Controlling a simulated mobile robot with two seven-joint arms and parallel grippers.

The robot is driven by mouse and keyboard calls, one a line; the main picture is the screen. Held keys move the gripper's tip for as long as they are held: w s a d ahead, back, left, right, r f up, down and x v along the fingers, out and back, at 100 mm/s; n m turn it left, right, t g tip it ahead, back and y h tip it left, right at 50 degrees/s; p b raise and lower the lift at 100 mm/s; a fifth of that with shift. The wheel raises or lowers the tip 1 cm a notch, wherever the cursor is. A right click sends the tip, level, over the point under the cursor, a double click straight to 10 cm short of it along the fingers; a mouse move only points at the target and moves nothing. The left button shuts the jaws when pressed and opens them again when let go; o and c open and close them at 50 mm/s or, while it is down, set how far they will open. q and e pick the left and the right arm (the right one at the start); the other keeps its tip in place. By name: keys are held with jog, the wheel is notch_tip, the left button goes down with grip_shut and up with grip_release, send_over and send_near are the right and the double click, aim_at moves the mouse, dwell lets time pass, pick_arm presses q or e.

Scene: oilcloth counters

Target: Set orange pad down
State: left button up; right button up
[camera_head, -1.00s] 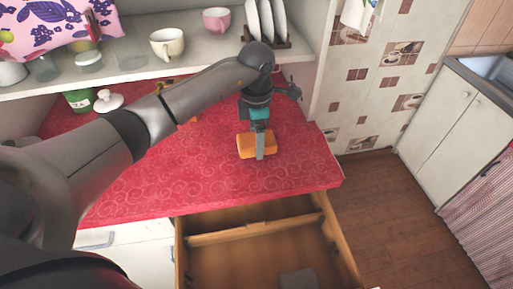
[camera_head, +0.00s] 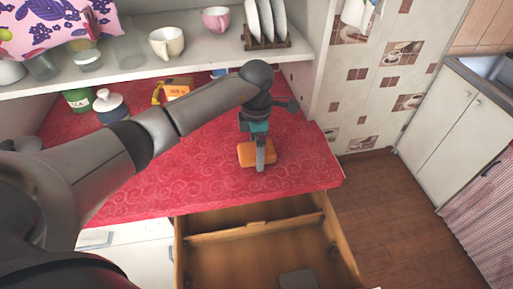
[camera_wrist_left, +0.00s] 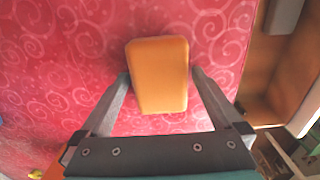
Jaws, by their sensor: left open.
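The orange pad (camera_head: 248,156) lies on the red oilcloth counter (camera_head: 200,180), toward its right front. It is a rounded block. My left gripper (camera_head: 260,163) comes down over it from above; one finger hides part of the pad. The left gripper is open. My right gripper is not in view.
An open wooden drawer (camera_head: 255,226) juts out below the counter's front edge, with a grey item (camera_head: 298,279) inside. A green tin (camera_head: 78,100), a lidded jar (camera_head: 110,104) and a yellow-orange box (camera_head: 178,88) stand at the back. A shelf (camera_head: 205,52) holds cups and plates above.

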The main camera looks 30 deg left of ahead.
pick_arm(q)
notch_tip(320, 180, up, 12)
jog(key=shift+r, duration=0.15)
dwell(0.3)
